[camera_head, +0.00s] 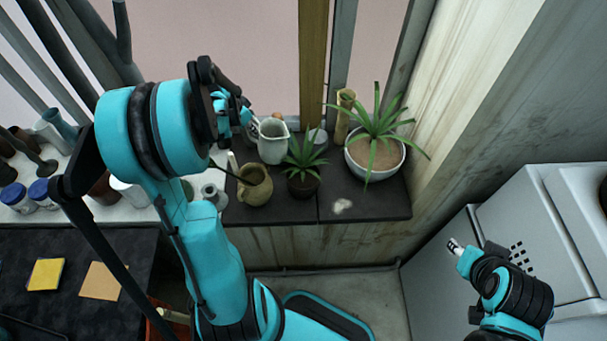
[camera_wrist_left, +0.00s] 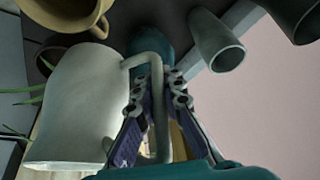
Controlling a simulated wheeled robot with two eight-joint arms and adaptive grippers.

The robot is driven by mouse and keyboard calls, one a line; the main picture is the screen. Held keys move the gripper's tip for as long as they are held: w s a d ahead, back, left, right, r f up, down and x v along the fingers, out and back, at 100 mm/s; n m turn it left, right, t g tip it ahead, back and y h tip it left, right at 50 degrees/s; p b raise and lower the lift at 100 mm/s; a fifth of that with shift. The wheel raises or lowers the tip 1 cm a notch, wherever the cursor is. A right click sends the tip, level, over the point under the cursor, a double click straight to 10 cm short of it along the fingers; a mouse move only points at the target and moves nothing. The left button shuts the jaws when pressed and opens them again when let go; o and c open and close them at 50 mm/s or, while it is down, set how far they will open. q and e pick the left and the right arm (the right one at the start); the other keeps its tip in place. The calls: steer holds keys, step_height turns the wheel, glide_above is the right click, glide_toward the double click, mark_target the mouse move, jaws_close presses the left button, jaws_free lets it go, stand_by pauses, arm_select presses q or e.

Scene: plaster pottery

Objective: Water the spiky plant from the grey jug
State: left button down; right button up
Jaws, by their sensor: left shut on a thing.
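The pale grey jug (camera_head: 272,141) is upright at the back of the dark ledge, left of the plants. My left gripper (camera_head: 247,117) is shut on its handle, which runs between the fingers in the left wrist view (camera_wrist_left: 158,105). I cannot tell whether its base touches the ledge. A small spiky plant (camera_head: 305,158) in a dark pot stands just right and in front of the jug. A larger long-leaved plant (camera_head: 378,128) in a white bowl (camera_head: 374,176) stands further right. My right gripper (camera_head: 456,247) is low at the right, away from everything; its fingers are too small to judge.
A tan jug (camera_head: 255,187) stands in front of the grey jug, close to my left arm. A bamboo-like tube (camera_head: 344,115) stands behind the plants. A pale lump (camera_head: 342,206) lies on the ledge (camera_head: 385,208). White cabinets (camera_head: 510,220) stand at the right.

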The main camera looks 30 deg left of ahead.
mark_target(267, 127)
arm_select(q)
steer(key=d+r+y, duration=0.1)
steer(key=y, duration=0.1)
steer(key=d+r+m+y+p, duration=0.1)
steer(key=d+y, duration=0.1)
steer(key=shift+d+r+p, duration=0.1)
steer(key=shift+r+p, duration=0.2)
steer(key=shift+d+r+m+y, duration=0.15)
steer(key=shift+d+r+y, duration=0.05)
steer(key=shift+d+y, duration=0.35)
steer(key=shift+d+r+m+y, duration=0.15)
steer(key=shift+d+y, duration=0.25)
steer(key=shift+y, duration=0.15)
steer(key=shift+d+r+t+y+b, duration=0.35)
steer(key=shift+d+y+b, duration=0.25)
steer(key=shift+y, duration=0.3)
steer(key=shift+d+r+m+y+b, duration=0.45)
steer(key=shift+y+b, duration=0.3)
steer(key=shift+y, duration=0.25)
steer(key=shift+d, duration=0.15)
steer(key=shift+d+r+y+b, duration=0.1)
steer(key=shift+d+y+b, duration=0.05)
steer(key=shift+y+b, duration=0.25)
steer(key=shift+d+r+m+t+y+b, duration=0.15)
steer(key=shift+d+m+t+y+b, duration=0.2)
steer(key=shift+d+y+b, duration=0.55)
steer(key=shift+a+r, duration=0.1)
